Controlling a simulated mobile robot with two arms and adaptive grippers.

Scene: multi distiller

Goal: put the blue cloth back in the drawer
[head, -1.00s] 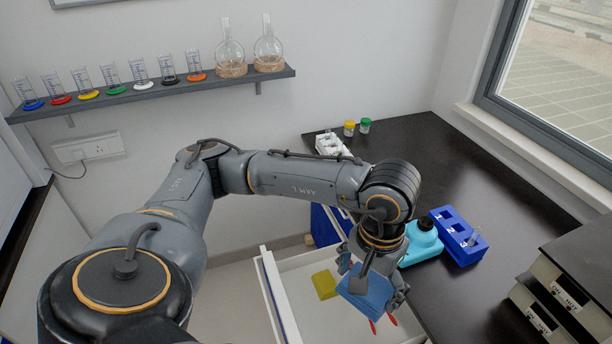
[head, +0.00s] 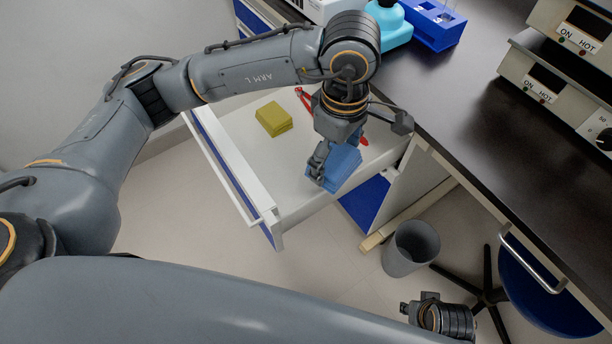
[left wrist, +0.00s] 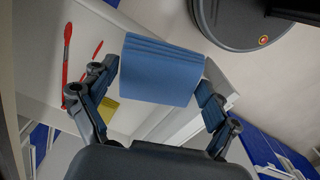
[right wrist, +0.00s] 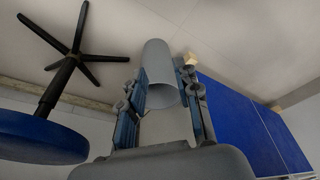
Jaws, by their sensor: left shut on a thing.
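The blue cloth (head: 345,167) is a folded block, held by my left gripper (head: 340,158) over the front right part of the open white drawer (head: 262,197). In the left wrist view, the cloth (left wrist: 162,70) lies between the two fingers (left wrist: 160,100), with the drawer behind it. I cannot tell whether the cloth touches the drawer's floor. My right gripper (head: 412,310) is low at the bottom of the head view, away from the drawer. In the right wrist view, its fingers (right wrist: 165,95) are apart with nothing between them.
A folded yellow-green cloth (head: 273,119) and red-handled tools (head: 303,98) lie in the drawer. A grey bin (head: 410,248) and a blue stool (head: 545,290) stand on the floor at the right. The dark counter (head: 460,110) holds a blue rack (head: 436,25) and hot plates (head: 560,75).

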